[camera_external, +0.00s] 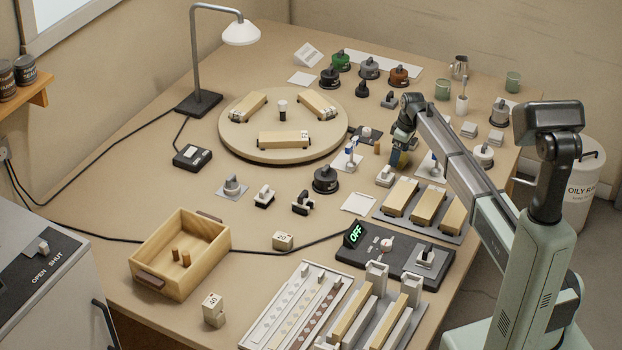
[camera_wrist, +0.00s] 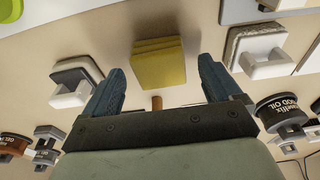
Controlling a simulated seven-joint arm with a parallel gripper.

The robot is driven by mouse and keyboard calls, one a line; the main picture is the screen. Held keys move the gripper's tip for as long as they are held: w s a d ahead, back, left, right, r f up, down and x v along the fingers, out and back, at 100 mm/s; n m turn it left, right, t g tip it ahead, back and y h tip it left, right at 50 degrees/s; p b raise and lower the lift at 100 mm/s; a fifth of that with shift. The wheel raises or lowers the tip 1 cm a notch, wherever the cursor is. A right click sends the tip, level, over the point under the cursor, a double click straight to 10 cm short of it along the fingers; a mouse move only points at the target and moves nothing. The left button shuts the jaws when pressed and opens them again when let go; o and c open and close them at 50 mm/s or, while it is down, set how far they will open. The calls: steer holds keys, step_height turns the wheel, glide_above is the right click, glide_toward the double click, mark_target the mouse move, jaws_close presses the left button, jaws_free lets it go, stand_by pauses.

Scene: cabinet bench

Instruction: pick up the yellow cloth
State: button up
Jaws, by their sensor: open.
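The yellow cloth is a small folded square in stacked layers (camera_wrist: 158,62), lying on the bench in the upper middle of the wrist view. In the outside view only a bit of yellow (camera_external: 396,161) shows beneath my gripper (camera_external: 401,148), right of the round turntable. In the wrist view my gripper's two blue fingers (camera_wrist: 160,80) are apart, with the cloth between and just beyond their tips. Nothing is held. The gap in height between fingertips and cloth is hard to tell.
White-and-grey blocks stand left (camera_wrist: 76,85) and right (camera_wrist: 262,58) of the cloth. A small brown peg (camera_wrist: 157,103) stands between the fingers. The turntable (camera_external: 240,143) with wooden blocks is to the left.

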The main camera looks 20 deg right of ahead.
steer(key=shift+f, duration=0.55)
steer(key=c, duration=1.1)
